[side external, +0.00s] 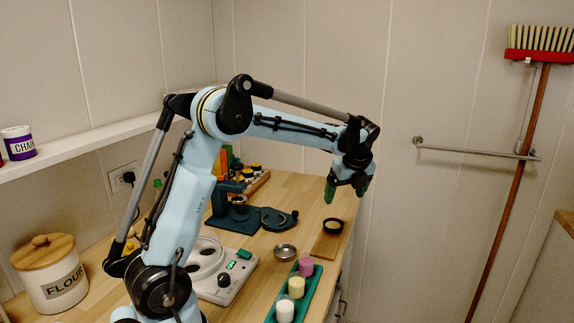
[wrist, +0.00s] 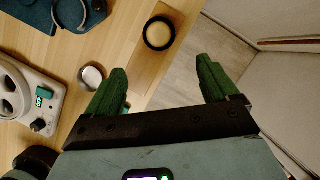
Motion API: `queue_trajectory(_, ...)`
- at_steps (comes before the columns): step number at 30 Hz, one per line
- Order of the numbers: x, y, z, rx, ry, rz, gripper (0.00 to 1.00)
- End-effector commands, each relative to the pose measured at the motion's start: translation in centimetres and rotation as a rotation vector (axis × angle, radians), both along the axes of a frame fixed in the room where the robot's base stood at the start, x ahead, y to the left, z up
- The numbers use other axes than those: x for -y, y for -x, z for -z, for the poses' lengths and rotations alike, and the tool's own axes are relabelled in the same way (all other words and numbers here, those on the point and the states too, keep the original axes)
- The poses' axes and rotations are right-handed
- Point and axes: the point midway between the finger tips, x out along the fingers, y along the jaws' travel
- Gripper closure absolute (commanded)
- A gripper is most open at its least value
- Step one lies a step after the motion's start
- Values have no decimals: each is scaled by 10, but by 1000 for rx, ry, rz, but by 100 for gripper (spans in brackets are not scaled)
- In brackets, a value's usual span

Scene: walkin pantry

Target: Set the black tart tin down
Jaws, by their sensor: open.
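A black tart tin (side external: 333,226) with a pale inside sits on a thin wooden board (side external: 325,246) near the counter's right edge. In the wrist view the black tin (wrist: 159,33) shows as a dark ring around a tan middle, lying on the board (wrist: 149,83). My gripper (side external: 345,198) is above the tin in the side view, pointing down, apart from it. Its green fingers (wrist: 162,78) are wide apart with nothing between them, and the tin lies beyond their tips in the wrist view.
A small metal bowl (side external: 285,252) stands left of the board. A green tray (side external: 293,291) holds pink, yellow and white cups. A white scale-like appliance (side external: 222,270) and a dark teal device (side external: 240,212) stand further left. The counter drops off to the floor (wrist: 207,50) on the right.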

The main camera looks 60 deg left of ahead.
Motion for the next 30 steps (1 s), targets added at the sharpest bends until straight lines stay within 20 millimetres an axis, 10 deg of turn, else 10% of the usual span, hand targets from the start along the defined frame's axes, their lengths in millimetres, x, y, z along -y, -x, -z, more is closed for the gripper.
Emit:
queue_trajectory(14,112,76,-43,494,312,-666,13)
queue_trajectory(30,195,166,-11,720,831,-1454,13)
